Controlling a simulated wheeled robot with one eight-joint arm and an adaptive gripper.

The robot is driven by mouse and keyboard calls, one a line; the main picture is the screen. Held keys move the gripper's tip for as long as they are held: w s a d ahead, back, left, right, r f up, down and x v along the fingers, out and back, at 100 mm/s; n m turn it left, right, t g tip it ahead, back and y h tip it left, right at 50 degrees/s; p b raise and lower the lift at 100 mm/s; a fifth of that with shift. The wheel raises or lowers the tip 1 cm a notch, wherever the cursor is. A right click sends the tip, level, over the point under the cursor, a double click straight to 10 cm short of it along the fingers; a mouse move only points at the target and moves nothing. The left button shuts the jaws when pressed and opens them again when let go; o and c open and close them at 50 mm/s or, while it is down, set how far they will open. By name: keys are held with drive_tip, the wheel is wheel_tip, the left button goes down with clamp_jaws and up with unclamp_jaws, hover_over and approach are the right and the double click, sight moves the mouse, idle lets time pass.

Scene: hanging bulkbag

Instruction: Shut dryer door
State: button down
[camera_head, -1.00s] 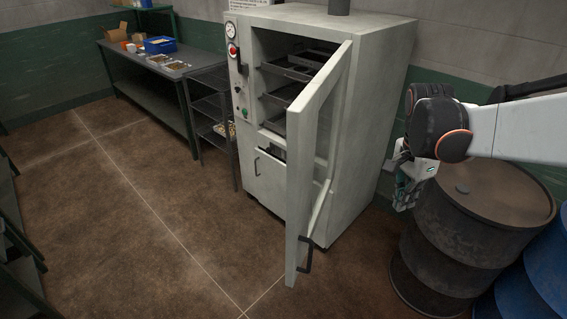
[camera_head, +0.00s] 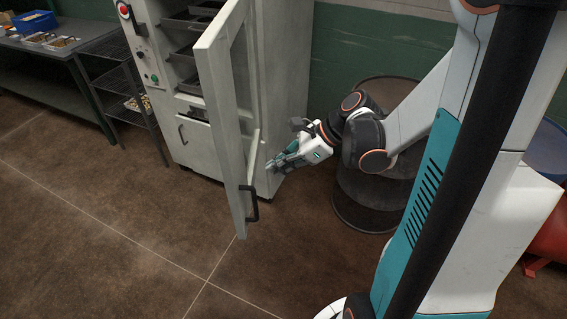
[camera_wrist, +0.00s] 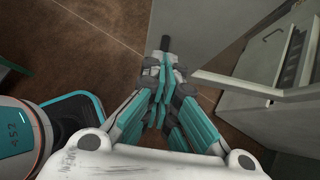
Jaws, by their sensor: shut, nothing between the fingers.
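The dryer (camera_head: 285,75) is a pale grey cabinet at the upper middle of the head view. Its framed door (camera_head: 222,120) stands wide open toward the camera, with a dark handle (camera_head: 252,203) low near its free edge. My gripper (camera_head: 272,165) is shut and empty, to the right of the door, close to its outer side near the handle's height. I cannot tell whether it touches the door. In the wrist view my gripper (camera_wrist: 163,95) has its fingers together, pointing at the door panel (camera_wrist: 195,30); the dryer body (camera_wrist: 275,110) is on the right.
A dark drum (camera_head: 372,200) stands behind my arm, right of the dryer. A wire rack (camera_head: 125,90) and a green table (camera_head: 50,75) are on the left. The brown floor (camera_head: 120,235) in front of the door is clear.

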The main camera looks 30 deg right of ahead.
sight(237, 184)
drive_tip(key=shift+w+a+f+b, duration=0.3)
drive_tip(key=shift+w+a+f, duration=0.35)
drive_tip(key=shift+a, duration=0.45)
drive_tip(key=shift+w+a+f+b, duration=0.3)
drive_tip(key=shift+w+a+f, duration=0.35)
drive_tip(key=shift+a, duration=0.4)
drive_tip(key=shift+w+a+f+b, duration=0.3)
drive_tip(key=shift+w+a+f, duration=0.35)
drive_tip(key=shift+a, duration=0.45)
drive_tip(key=shift+w+r, duration=0.1)
drive_tip(key=shift+w, duration=0.05)
